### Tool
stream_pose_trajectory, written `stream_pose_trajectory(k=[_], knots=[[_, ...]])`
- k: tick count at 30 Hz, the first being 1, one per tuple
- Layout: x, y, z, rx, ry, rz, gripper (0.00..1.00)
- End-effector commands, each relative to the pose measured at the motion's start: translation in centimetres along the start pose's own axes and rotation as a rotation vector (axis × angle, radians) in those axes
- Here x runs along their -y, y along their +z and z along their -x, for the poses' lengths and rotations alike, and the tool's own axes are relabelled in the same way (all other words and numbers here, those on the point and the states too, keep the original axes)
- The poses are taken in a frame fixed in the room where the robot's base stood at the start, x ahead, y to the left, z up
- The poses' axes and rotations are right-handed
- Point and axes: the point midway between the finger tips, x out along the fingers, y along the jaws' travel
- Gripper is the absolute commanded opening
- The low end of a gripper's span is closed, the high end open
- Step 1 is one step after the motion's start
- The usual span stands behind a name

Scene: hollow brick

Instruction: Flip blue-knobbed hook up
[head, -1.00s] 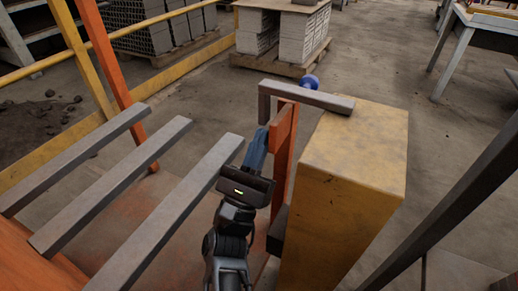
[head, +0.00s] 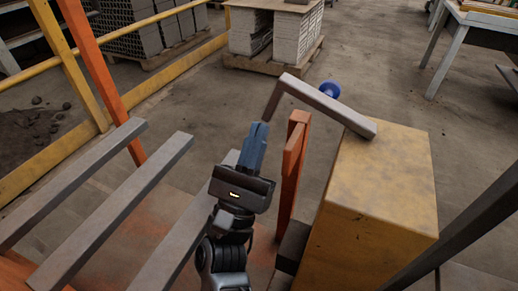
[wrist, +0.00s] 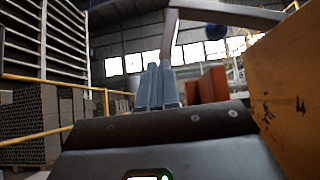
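The hook (head: 312,96) is a grey bar with a bent-down end, mounted on the yellow block (head: 378,185). Its blue knob (head: 330,89) sits on the far side of the bar. The hook is tilted, its bent end raised above the orange post (head: 294,165). My gripper (head: 257,127) is left of the post, pointing upward. Its blue fingers are together with nothing seen between them. The lower tip of the bent end is right at the fingertips; I cannot tell whether they touch. The wrist view shows the fingers (wrist: 158,72), bent end and knob (wrist: 215,31).
Grey bars (head: 110,215) run across on the left of my gripper. A yellow and orange railing (head: 100,70) stands beyond them. Stacked hollow bricks (head: 255,32) sit on a pallet at the back. A table (head: 480,22) is at the far right. The floor behind the hook is clear.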

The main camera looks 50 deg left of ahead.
Motion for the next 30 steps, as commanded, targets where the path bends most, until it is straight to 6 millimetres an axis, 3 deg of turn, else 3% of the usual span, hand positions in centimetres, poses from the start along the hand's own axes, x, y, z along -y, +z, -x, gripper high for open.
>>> stream_pose_trajectory(k=[22,30], knots=[[-0.2,0.7,-0.7,0.000,0.000,0.000,0.00],[0.1,-0.5,0.4,-0.002,0.000,0.001,0.00]])
